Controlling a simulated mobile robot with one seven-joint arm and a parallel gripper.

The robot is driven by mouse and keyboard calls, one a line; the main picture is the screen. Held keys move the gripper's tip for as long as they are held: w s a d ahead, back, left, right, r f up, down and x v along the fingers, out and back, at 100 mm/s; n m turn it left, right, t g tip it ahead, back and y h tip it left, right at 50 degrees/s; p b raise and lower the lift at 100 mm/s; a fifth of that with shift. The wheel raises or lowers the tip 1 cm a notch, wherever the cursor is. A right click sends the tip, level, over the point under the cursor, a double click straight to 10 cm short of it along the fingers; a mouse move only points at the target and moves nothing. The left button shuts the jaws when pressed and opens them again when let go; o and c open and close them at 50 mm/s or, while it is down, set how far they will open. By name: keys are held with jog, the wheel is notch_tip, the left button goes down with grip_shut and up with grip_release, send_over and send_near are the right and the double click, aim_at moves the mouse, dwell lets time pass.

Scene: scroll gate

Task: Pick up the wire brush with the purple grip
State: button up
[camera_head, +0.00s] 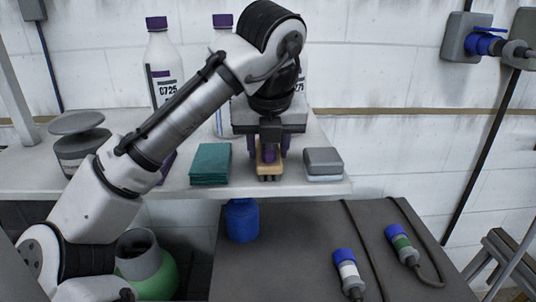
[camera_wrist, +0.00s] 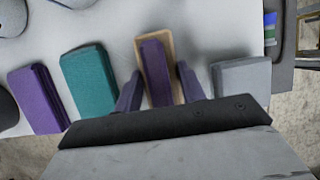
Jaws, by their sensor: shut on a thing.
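The wire brush with the purple grip (camera_wrist: 154,67) lies on the white shelf, with a tan wooden body around the purple grip. In the head view the brush (camera_head: 269,170) shows below my gripper (camera_head: 269,150), near the shelf's front edge. In the wrist view my gripper (camera_wrist: 157,88) has one purple finger on each side of the brush. It is shut on the brush's grip. The far end of the brush sticks out past the fingers. Its underside and bristles are hidden in the wrist view.
A teal pad (camera_head: 210,164) lies left of the brush and a grey block (camera_head: 323,163) lies close on its right. A purple pad (camera_wrist: 38,98) is farther left. White bottles (camera_head: 162,65) stand behind. A dark bench (camera_head: 290,255) with plugs is below the shelf (camera_head: 330,188).

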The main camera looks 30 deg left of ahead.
jog(key=shift+c, duration=0.7)
jog(key=shift+r, duration=0.1)
jog(key=shift+r+p, duration=0.8)
jog(key=shift+p, duration=0.2)
notch_tip(320, 180, up, 8)
jog(key=p, duration=0.4)
jog(key=shift+r, duration=0.1)
jog(key=o, duration=0.4)
jog(key=shift+c, duration=1.2)
